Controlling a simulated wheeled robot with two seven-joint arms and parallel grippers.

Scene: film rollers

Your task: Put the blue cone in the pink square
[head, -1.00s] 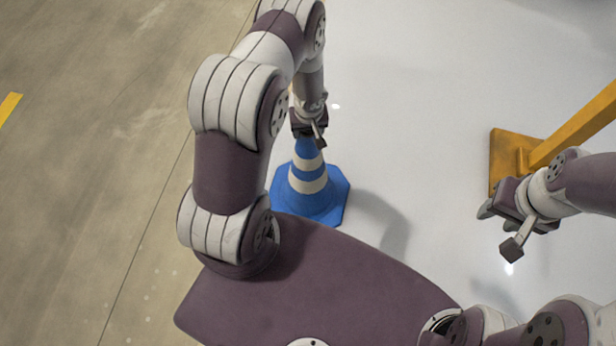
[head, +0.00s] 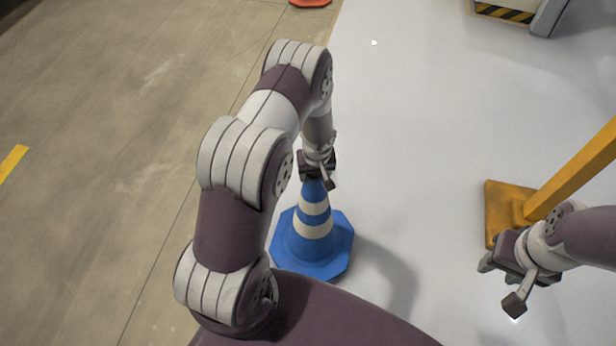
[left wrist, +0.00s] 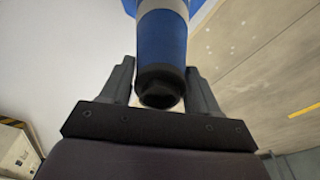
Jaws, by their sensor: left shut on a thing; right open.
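The blue cone (head: 313,240) with white bands stands upright in the head view, its shadow falling to the right. My left gripper (head: 318,182) is shut on the cone's top from above. In the left wrist view the cone (left wrist: 162,45) sits between the two dark fingers of my left gripper (left wrist: 160,85). I cannot tell whether the base touches the floor. My right gripper (head: 502,284) is open and empty at the right of the head view. No pink square shows in any view.
A yellow-orange post with a square foot (head: 508,213) stands close to my right gripper. A grey unit with a black-and-yellow striped edge (head: 504,12) is at the top right. An orange-red object (head: 310,2) is cut off at the top. White floor between is clear.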

